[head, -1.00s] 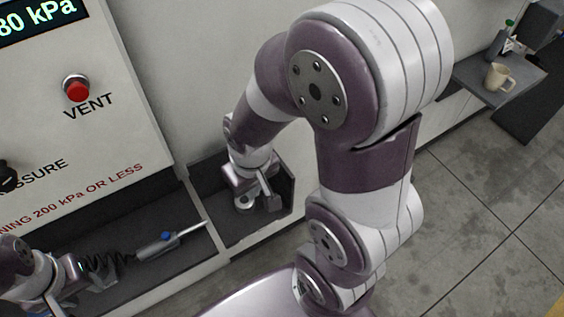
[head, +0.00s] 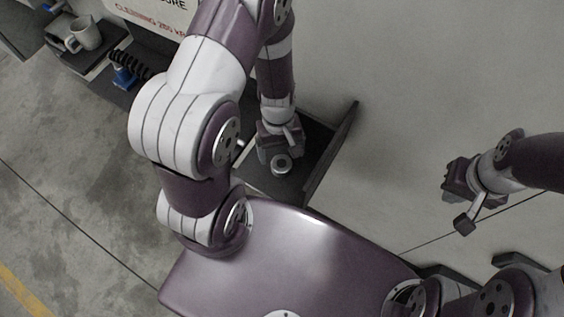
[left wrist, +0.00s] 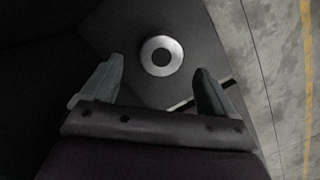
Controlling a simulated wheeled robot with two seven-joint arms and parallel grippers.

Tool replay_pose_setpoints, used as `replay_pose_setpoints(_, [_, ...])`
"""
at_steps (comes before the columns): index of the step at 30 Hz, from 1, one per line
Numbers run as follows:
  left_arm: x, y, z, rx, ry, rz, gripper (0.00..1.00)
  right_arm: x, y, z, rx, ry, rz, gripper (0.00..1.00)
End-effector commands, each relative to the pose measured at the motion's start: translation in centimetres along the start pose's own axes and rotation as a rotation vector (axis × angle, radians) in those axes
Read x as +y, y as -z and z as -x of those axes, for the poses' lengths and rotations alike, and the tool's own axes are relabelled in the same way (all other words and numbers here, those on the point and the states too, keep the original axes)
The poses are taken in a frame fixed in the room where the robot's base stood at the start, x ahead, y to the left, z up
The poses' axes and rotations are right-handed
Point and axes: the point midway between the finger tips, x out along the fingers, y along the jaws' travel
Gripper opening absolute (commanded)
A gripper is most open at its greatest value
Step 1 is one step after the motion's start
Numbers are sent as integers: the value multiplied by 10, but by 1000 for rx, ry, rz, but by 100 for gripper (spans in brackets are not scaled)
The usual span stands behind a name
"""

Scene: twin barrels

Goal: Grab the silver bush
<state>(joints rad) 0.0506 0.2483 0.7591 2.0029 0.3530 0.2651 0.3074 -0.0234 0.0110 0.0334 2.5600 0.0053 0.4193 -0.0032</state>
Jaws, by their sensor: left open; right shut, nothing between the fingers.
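The silver bush, a round metal ring with a dark hole, lies in a dark grey tray (head: 327,150). In the head view the bush (head: 281,171) shows just below my left gripper (head: 281,148). In the left wrist view the bush (left wrist: 161,71) lies between and slightly beyond the fingertips of my left gripper (left wrist: 159,65), on a dark flat surface. The fingers are apart, with nothing between them; its height above the bush is hard to judge. My right gripper (head: 466,208) is shut and empty, off to the right, away from the tray.
The tray has a raised wall on its right side. A pale mug (head: 86,34) stands on a dark shelf at the far left. Grey floor is open at the lower left.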

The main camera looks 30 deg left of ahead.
Motion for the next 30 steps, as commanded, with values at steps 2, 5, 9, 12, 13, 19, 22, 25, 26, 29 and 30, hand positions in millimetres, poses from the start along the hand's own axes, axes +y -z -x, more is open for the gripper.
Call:
replay_pose_setpoints(2, [-2, 0, -17, -4, 3, 1, 88, 0, 0, -1, 0, 0, 0, 0])
replay_pose_setpoints(5, [-1, 1, -33, -2, 2, -1, 88, 0, -1, -5, 0, 0, 0, 0])
replay_pose_setpoints(9, [-1, 1, -38, 0, 2, 0, 88, 0, -1, -5, 0, 0, 0, 0])
replay_pose_setpoints(12, [-1, 0, -38, 0, 2, -1, 88, 0, 0, -5, 0, 0, 0, 0])
replay_pose_setpoints(13, [-1, 0, -38, -1, 2, -1, 88, 0, 0, -5, 0, 0, 0, 0])
replay_pose_setpoints(19, [-1, 0, -38, -1, 2, -1, 26, 0, 0, -4, 0, 0, 0, 0])
replay_pose_setpoints(22, [-1, 0, -37, 0, 1, -1, 6, 0, 0, -4, 0, 0, 0, 0])
replay_pose_setpoints(25, [-1, 0, -37, 0, 1, -1, 6, 0, 0, -4, 0, 0, 0, 0])
replay_pose_setpoints(26, [-1, 0, -37, 0, 1, -1, 6, 0, 0, -4, 0, 0, 0, 0])
replay_pose_setpoints(29, [-1, 0, -36, 0, 1, -1, 6, 0, 0, -3, 0, 0, 0, 0])
replay_pose_setpoints(30, [-1, 0, -35, 0, 1, -1, 6, 0, 0, -2, 0, 0, 0, 0])
